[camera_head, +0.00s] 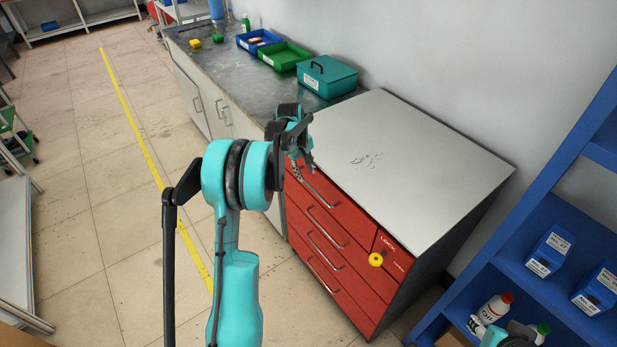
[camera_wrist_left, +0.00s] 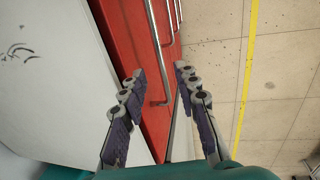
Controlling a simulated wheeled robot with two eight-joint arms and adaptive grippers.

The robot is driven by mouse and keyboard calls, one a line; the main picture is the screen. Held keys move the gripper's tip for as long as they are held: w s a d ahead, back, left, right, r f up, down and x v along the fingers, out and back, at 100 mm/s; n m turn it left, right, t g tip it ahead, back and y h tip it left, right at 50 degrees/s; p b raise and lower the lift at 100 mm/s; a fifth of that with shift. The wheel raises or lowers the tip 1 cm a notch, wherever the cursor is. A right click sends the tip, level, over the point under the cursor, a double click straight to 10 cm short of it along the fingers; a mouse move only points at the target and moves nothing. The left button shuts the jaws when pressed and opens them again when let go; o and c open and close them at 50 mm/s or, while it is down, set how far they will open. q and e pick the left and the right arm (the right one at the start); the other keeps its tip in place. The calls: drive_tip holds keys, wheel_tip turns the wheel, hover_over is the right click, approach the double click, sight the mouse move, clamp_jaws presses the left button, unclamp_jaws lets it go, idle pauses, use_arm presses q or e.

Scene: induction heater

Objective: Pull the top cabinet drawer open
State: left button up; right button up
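The red drawer cabinet (camera_head: 350,255) has a grey top and several stacked drawers with metal bar handles. The top drawer looks closed; its handle (camera_head: 318,190) is partly behind my left gripper (camera_head: 305,168) in the head view. In the left wrist view the top handle (camera_wrist_left: 154,45) runs between the two fingertips, touching neither visibly. How deep the handle sits between them is unclear.
A yellow round knob (camera_head: 376,259) sits by the LOCK label on the cabinet. A counter with blue (camera_head: 258,40), green (camera_head: 284,56) and teal (camera_head: 327,76) boxes adjoins it. A blue shelf (camera_head: 540,215) stands right. The floor before the drawers is clear.

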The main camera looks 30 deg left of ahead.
sight(309, 185)
use_arm(q)
drive_tip(key=f, duration=0.2)
drive_tip(key=f+b, duration=0.1)
drive_tip(key=f, duration=0.1)
drive_tip(key=w+f, duration=0.1)
drive_tip(key=f, duration=0.1)
drive_tip(key=shift+w+d, duration=0.1)
drive_tip(key=shift+d, duration=0.15)
drive_tip(key=shift+r, duration=0.1)
clamp_jaws()
